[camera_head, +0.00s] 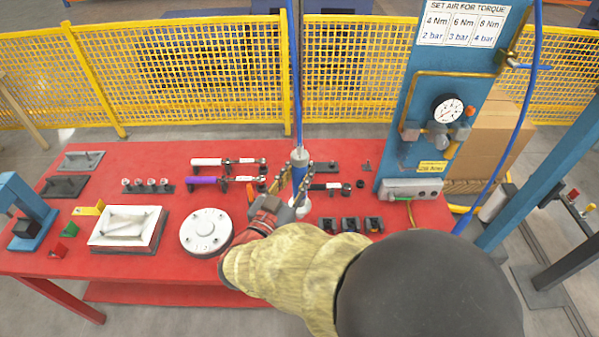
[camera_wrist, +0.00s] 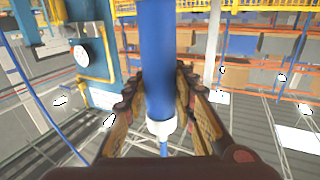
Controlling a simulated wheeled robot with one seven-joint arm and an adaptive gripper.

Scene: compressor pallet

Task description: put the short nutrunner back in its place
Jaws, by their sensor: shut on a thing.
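The short nutrunner (camera_head: 299,160) is an upright blue cylinder with a pale metal cap and a blue hose rising from it. It stands or hangs over the red table, right of centre. My gripper (camera_head: 296,182) is shut on it, one finger on each side. In the wrist view the blue body (camera_wrist: 157,60) with a white collar (camera_wrist: 160,128) lies between my gripper's ribbed fingers (camera_wrist: 160,95).
On the red table (camera_head: 180,220), white-handled (camera_head: 206,162) and purple-handled (camera_head: 202,181) wrenches lie left of the tool. A round white flange (camera_head: 206,231) is nearer. Several dark blocks (camera_head: 350,225) sit to the right.

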